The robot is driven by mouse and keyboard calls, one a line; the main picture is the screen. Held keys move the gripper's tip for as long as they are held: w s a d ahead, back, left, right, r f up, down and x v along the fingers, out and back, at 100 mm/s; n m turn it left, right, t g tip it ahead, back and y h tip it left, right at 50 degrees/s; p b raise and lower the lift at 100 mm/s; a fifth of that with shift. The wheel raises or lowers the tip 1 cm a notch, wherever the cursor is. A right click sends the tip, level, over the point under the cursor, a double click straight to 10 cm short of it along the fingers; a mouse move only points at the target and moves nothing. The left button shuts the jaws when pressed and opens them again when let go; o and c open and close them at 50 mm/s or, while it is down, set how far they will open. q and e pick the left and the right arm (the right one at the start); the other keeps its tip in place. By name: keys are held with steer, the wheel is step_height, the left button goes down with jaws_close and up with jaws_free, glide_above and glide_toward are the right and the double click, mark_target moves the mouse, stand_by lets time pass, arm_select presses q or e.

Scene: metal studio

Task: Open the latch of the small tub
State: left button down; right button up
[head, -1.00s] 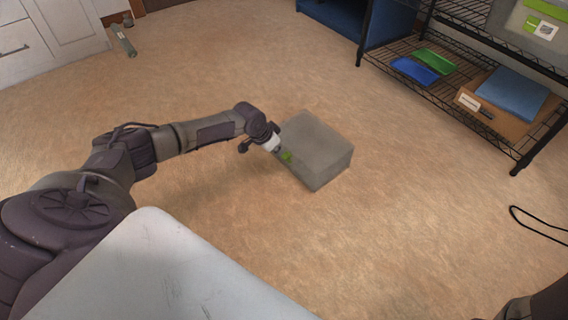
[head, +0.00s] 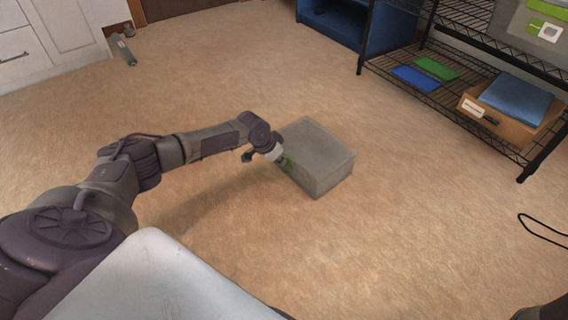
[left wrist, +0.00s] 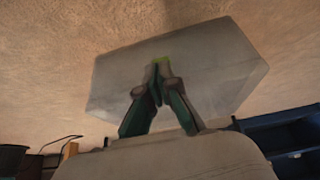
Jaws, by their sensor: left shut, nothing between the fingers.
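The small tub (head: 325,158) is a grey box with a lid, standing on the floor in the middle of the head view. It fills the upper middle of the left wrist view (left wrist: 205,70). My left gripper (head: 281,159) is at that side, right at the latch.
A black wire shelf (head: 470,100) at the right holds blue and green lids and a cardboard box (head: 510,112). White cabinets (head: 60,32) stand at the back left. A black cable loop (head: 540,230) lies at the right. The floor around the tub is clear.

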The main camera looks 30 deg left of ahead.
arm_select(q)
step_height(320, 180, down, 4)
steer(key=shift+b, duration=0.85)
steer(key=shift+r+p, duration=0.15)
steer(key=shift+p, duration=0.15)
steer(key=s+p, duration=0.2)
steer(key=p, duration=0.1)
steer(key=shift+s+a+r+p, duration=0.35)
steer(key=shift+s+a+r, duration=0.05)
